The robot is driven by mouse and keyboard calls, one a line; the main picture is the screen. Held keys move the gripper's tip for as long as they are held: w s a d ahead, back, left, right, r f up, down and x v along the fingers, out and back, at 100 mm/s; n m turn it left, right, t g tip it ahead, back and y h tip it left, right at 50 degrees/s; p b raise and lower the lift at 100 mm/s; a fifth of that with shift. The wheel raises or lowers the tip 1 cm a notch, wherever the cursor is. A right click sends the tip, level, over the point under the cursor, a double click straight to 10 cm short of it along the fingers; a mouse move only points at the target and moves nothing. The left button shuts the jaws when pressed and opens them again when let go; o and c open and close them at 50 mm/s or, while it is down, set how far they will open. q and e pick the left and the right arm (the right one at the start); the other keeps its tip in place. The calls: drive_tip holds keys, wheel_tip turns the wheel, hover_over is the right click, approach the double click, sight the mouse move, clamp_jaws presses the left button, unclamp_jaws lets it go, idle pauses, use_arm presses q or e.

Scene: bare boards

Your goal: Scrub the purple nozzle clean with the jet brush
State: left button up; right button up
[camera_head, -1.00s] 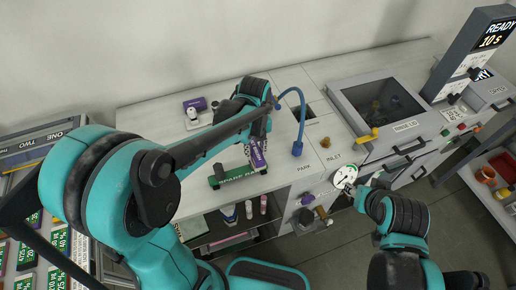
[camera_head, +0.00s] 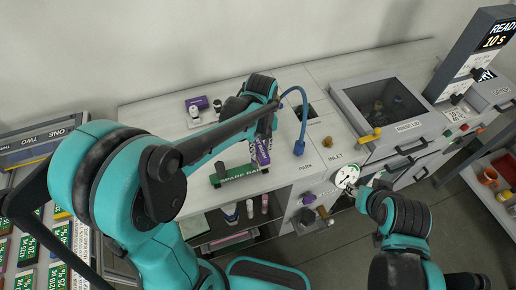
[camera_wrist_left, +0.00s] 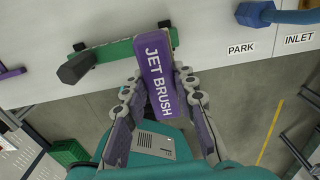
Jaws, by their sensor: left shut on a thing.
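The jet brush (camera_head: 263,152) is a purple block with white "JET BRUSH" lettering, which reads clearly in the left wrist view (camera_wrist_left: 160,75). My left gripper (camera_wrist_left: 160,100) is shut on it, a finger on each side. The brush overlaps the green spare rail (camera_head: 238,175) in the head view; I cannot tell whether they touch. A purple piece (camera_head: 197,102) lies at the back left of the counter; I cannot tell whether it is the purple nozzle. My right gripper (camera_head: 350,186) is at a white round dial (camera_head: 347,174) on the counter front; its fingers are unclear.
A blue hose (camera_head: 299,147) arches up beside the PARK label. The rinse lid (camera_head: 388,101) with its yellow handle stands to the right. The back left counter is mostly clear.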

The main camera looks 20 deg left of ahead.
use_arm(q)
drive_tip(key=shift+w+d+r, duration=0.1)
drive_tip(key=shift+w, duration=0.05)
drive_tip(key=shift+s+a, duration=0.7)
drive_tip(key=shift+a, duration=0.2)
drive_tip(key=shift+s+a, duration=0.2)
drive_tip(key=shift+a, duration=0.2)
idle(1.5)
wheel_tip(320, 180, up, 7)
drive_tip(key=p, duration=0.5)
drive_tip(key=shift+p, duration=0.3)
